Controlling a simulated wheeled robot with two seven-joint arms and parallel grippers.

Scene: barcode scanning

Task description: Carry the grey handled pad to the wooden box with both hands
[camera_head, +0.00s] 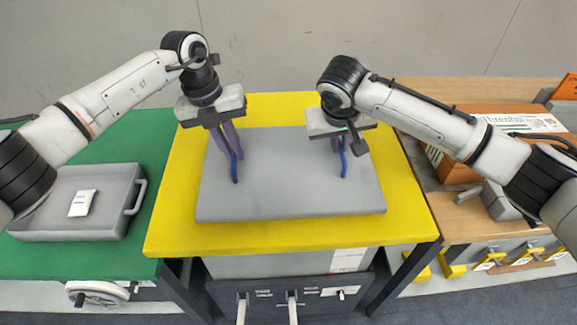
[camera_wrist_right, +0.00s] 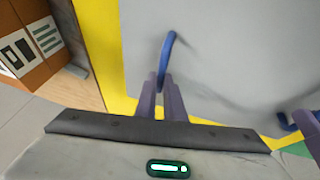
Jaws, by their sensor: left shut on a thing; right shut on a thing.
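The grey handled pad (camera_head: 290,190) is a flat slab over the yellow table, with a blue handle on its left side (camera_head: 234,168) and one on its right (camera_head: 343,163). I cannot tell if it touches the table. My left gripper (camera_head: 231,150) is shut on the left handle. My right gripper (camera_head: 340,145) is shut on the right handle, which also shows between its purple fingers in the right wrist view (camera_wrist_right: 167,58). A brown box with printed sides, probably the wooden box (camera_head: 455,170), stands at the right, partly hidden by my right arm.
The yellow table (camera_head: 290,238) has bare margins around the pad. A green table (camera_head: 125,155) at the left holds a grey case (camera_head: 70,225) with a white card. A wood-topped bench (camera_head: 465,222) at the right carries the box and has yellow clamps at its front.

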